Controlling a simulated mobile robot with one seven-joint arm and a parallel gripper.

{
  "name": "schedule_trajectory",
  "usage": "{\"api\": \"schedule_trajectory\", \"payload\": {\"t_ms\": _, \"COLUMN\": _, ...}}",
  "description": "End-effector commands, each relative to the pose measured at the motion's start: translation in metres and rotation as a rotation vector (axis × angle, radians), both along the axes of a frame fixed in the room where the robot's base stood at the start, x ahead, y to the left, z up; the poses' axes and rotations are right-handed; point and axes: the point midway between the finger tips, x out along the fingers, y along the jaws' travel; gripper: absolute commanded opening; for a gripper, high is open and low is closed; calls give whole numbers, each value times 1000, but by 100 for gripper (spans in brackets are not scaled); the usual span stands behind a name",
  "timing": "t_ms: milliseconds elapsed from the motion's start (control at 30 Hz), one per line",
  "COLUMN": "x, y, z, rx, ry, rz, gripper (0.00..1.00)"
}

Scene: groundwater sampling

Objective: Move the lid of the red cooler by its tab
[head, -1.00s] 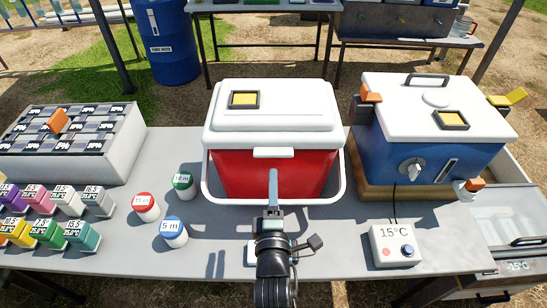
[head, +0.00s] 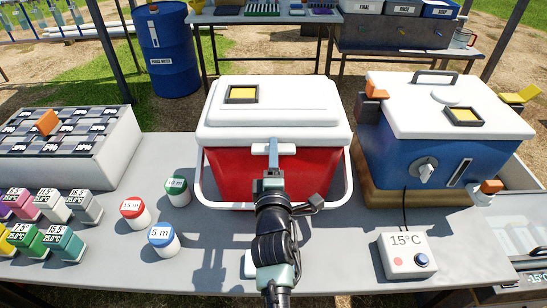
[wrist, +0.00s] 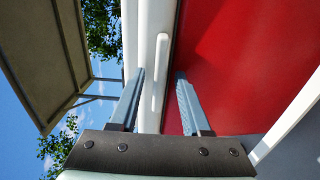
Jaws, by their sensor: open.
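The red cooler (head: 232,175) stands on the table with its white lid (head: 300,115) closed on top. The lid's white tab (head: 288,149) sticks out at the middle of the front edge. My gripper (head: 272,146) is at the tab and covers part of it. In the wrist view, my gripper (wrist: 160,73) is open, with one finger on the lid side and the other on the red body side. The tab (wrist: 160,70) lies between the two fingers in the picture. I cannot tell whether either finger touches it.
A white frame (head: 198,187) surrounds the cooler's base. A blue cooler (head: 400,150) stands close on the right, with a 15°C control box (head: 407,256) in front. Capped jars (head: 162,238) stand at the left front. A grey rack (head: 90,160) stands farther left.

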Motion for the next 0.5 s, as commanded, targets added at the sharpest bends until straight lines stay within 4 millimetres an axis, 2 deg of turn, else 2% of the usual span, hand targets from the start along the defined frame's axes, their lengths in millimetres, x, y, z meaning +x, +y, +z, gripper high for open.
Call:
{"api": "schedule_trajectory", "payload": {"t_ms": 267, "x": 1, "y": 0, "z": 0, "rx": 1, "ry": 0, "rz": 0, "gripper": 48}}
{"api": "schedule_trajectory", "payload": {"t_ms": 500, "x": 1, "y": 0, "z": 0, "rx": 0, "ry": 0, "rz": 0, "gripper": 6}}
